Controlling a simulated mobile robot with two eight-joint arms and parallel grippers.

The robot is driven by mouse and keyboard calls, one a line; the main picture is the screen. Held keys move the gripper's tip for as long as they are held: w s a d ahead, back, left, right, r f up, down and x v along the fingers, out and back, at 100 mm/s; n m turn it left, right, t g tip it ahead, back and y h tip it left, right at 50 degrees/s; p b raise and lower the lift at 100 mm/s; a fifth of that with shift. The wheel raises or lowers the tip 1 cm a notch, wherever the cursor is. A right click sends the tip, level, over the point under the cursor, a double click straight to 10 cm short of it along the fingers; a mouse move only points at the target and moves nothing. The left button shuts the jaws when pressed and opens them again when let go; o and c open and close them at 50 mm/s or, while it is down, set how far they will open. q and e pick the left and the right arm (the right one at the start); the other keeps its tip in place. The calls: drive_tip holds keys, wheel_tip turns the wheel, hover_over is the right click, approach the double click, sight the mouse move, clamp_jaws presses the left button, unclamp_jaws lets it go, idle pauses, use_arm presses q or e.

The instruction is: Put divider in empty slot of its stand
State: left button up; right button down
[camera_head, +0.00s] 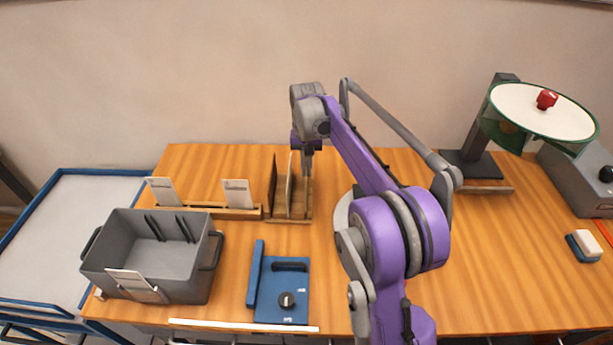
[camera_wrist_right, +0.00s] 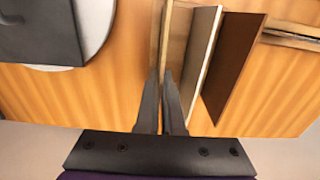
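The wooden divider stand (camera_head: 288,220) is on the table below the wall. A dark brown divider (camera_head: 272,186) and a lighter divider (camera_head: 290,187) stand upright in it, side by side. In the right wrist view, the brown divider (camera_wrist_right: 236,65) and the pale-edged divider (camera_wrist_right: 207,60) are to the right of my fingers. My right gripper (camera_head: 308,172) is over the right part of the stand. My left gripper is not in view.
A wooden card rack (camera_head: 205,209) is left of the stand. A round disc stand (camera_head: 520,108) and a grey device (camera_head: 575,180) are at right. The table's right middle is mostly clear.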

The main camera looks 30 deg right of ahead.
drive_tip(key=shift+f, duration=1.45)
drive_tip(key=shift+f, duration=0.1)
drive_tip(key=c, duration=1.1)
unclamp_jaws()
drive_tip(key=shift+o, duration=0.2)
